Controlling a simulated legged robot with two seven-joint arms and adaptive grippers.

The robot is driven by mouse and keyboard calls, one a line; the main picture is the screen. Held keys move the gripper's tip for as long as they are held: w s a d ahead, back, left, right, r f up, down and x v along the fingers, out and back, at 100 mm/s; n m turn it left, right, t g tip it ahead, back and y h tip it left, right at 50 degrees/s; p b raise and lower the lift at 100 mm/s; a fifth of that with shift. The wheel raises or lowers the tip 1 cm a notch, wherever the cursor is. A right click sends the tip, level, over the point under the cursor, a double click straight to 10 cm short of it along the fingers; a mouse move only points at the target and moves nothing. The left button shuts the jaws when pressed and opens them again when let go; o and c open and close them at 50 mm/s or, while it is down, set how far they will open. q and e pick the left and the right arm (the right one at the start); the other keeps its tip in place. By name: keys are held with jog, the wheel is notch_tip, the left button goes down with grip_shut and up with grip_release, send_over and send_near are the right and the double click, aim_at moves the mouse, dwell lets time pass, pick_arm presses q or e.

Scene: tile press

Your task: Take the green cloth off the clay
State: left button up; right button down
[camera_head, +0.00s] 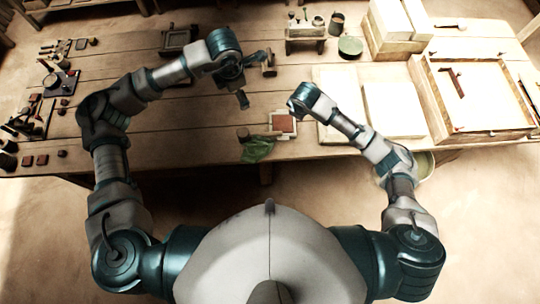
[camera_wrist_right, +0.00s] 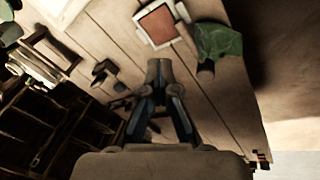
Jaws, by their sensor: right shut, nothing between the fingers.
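The green cloth (camera_head: 258,149) lies crumpled at the table's front edge. It also shows in the right wrist view (camera_wrist_right: 218,42). Beside it a flat red-brown clay slab (camera_head: 283,123) sits uncovered in a pale square frame; the slab also shows in the wrist view (camera_wrist_right: 160,26). A short brown cylinder (camera_head: 243,133) stands against the cloth's edge. My right gripper (camera_wrist_right: 160,70) is shut and empty, apart from cloth and slab. My left gripper (camera_head: 250,80) hangs over the table behind the cloth, apart from it; its finger opening is unclear.
White slabs (camera_head: 392,107) and a large wooden tray (camera_head: 421,88) lie to the right. A wooden handled piece (camera_head: 268,64) is close to my left gripper. A small wooden stand (camera_head: 305,32) and a green round pot (camera_head: 350,46) are at the back.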

grip_release()
dwell(0.9)
jog(key=shift+r, duration=0.1)
jog(key=shift+g, duration=0.9)
jog(key=shift+s+r, duration=0.15)
jog(key=shift+r, duration=0.8)
jog(key=shift+s+r, duration=0.2)
jog(key=shift+r, duration=0.7)
jog(key=shift+s+r, duration=0.15)
jog(key=shift+r, duration=0.8)
notch_tip(320, 180, up, 12)
jog(key=s, duration=0.1)
jog(key=shift+s, duration=0.3)
jog(key=shift+f, duration=0.15)
